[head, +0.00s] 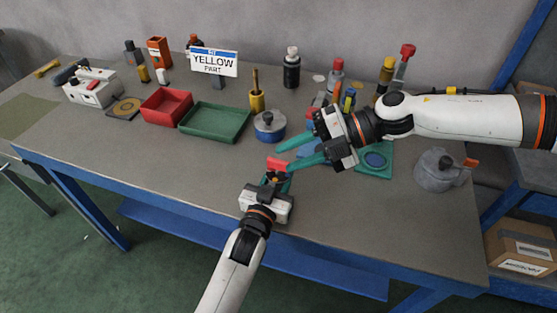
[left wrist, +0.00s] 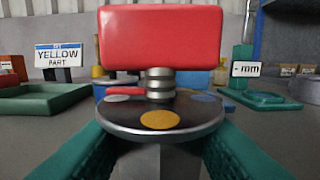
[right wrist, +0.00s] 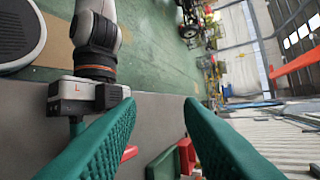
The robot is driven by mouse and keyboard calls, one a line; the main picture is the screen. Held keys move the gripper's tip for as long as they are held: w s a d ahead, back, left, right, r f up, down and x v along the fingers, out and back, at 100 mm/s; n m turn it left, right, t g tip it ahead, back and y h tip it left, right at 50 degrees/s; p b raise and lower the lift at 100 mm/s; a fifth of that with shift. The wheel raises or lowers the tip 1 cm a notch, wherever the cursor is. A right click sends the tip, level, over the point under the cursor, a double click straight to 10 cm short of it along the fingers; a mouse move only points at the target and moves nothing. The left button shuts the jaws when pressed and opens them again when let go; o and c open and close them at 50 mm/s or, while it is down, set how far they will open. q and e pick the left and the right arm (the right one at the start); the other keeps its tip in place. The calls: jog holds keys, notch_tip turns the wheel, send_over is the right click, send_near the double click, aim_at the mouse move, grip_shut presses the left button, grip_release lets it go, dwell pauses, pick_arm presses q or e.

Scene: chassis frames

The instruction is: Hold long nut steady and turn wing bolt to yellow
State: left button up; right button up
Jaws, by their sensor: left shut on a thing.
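My left gripper (head: 276,182) is shut on the grey long nut (left wrist: 160,158), which stands upright between its fingers. On top is a dark disc (left wrist: 190,120) with a yellow dot (left wrist: 160,120) on the side near the left wrist camera, a pale dot (left wrist: 117,98) at left and a blue dot (left wrist: 206,98) at right. The wing bolt's red head (left wrist: 160,38) sits above on a threaded shank (left wrist: 160,83), broad face toward that camera; it also shows in the head view (head: 277,164). My right gripper (head: 284,157) is open, its fingers pointing left close to the red head.
A sign (head: 214,62) reading "YELLOW PART" stands at the back. A red tray (head: 166,120) and a green tray (head: 240,132) lie left of the grippers. A grey pot (head: 436,172) is at right. The front left bench is clear.

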aim_at(282, 162)
jog(key=w+d+f+m+t, duration=0.1)
jog(key=d+f+m+t, duration=0.15)
jog(key=m, duration=0.75)
jog(key=w+d+f+m+t, duration=0.15)
jog(key=d+m+t, duration=0.25)
jog(key=m, duration=0.6)
jog(key=shift+g, duration=0.25)
jog(key=x, duration=1.1)
jog(key=shift+f, duration=0.3)
grip_shut()
